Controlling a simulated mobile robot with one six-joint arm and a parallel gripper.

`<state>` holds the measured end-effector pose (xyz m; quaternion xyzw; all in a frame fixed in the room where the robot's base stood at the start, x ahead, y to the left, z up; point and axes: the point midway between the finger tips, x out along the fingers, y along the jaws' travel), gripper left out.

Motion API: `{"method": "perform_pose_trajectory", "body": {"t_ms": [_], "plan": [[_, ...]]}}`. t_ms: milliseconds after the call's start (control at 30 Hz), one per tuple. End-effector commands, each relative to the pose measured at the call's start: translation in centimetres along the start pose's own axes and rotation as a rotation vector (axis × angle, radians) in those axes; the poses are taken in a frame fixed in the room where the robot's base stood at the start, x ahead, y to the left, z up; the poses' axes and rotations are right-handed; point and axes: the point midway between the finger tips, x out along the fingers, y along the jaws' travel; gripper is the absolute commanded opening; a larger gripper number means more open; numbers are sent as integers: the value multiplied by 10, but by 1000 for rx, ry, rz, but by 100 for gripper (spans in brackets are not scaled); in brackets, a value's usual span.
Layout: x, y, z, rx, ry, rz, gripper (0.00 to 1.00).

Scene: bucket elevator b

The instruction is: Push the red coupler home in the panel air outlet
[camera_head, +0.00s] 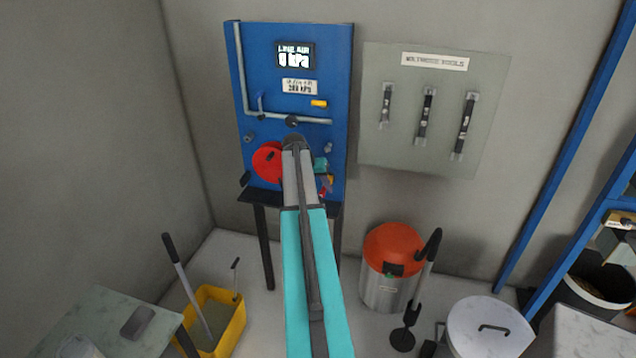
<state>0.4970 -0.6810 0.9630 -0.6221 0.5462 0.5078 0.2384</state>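The blue panel (290,70) stands against the back wall. Its lit display (294,56) appears to read LINE AIR 0 kPa. My teal and grey arm (318,280) reaches up to the panel's lower half and covers much of it. The end of my gripper (322,174) shows only in part beside the arm, close to the panel; its fingertips are too small and covered to read. A small red piece (324,190) shows there and may be the red coupler. A larger red round part (267,163) sits left of the arm. I cannot pick out the air outlet.
A grey board with several tools (390,140) hangs to the right. A yellow bucket (233,322), an orange-topped drum (392,245) and a lidded bin (490,312) stand on the floor. A blue rack (560,180) is at far right.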

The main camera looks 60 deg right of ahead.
Motion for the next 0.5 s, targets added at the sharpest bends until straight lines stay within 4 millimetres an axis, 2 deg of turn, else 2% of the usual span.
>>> {"method": "perform_pose_trajectory", "body": {"t_ms": [167, 467, 500], "plan": [[8, 0, 0, 0, -1, 0, 37], [8, 0, 0, 0, 0, 0, 37], [8, 0, 0, 0, 0, 0, 32]]}}
